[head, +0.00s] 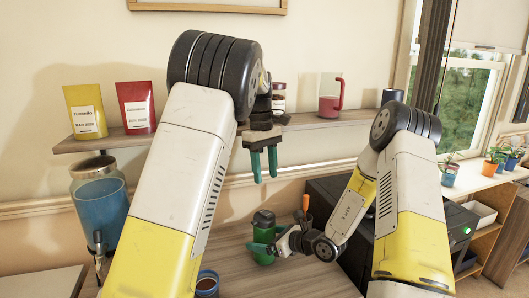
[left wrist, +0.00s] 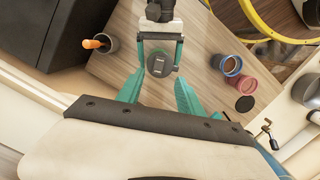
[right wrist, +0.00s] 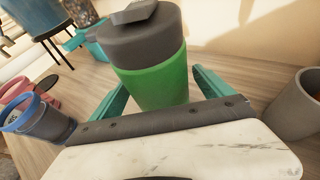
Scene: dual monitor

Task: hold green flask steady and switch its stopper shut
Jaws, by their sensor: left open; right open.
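The green flask (head: 263,236) stands upright on the wooden table, with a dark grey lid. In the right wrist view the flask (right wrist: 152,80) shows large, with a grey tab on top of its lid (right wrist: 140,40); the tab's top is cut off by the frame edge. My right gripper (right wrist: 160,92) is open, with its teal fingers on either side of the flask. My left gripper (head: 264,165) is open and empty, pointing down above the flask. In the left wrist view the lid (left wrist: 161,65) lies just beyond and between its fingertips. I cannot tell the stopper's exact position.
A dispenser of blue liquid (head: 99,207) stands at the left. A blue cup (left wrist: 229,65), a red cup (left wrist: 247,83) and a black disc (left wrist: 245,103) are near the flask. A grey cup (left wrist: 105,50) holds an orange-handled tool. A wall shelf (head: 110,139) runs behind.

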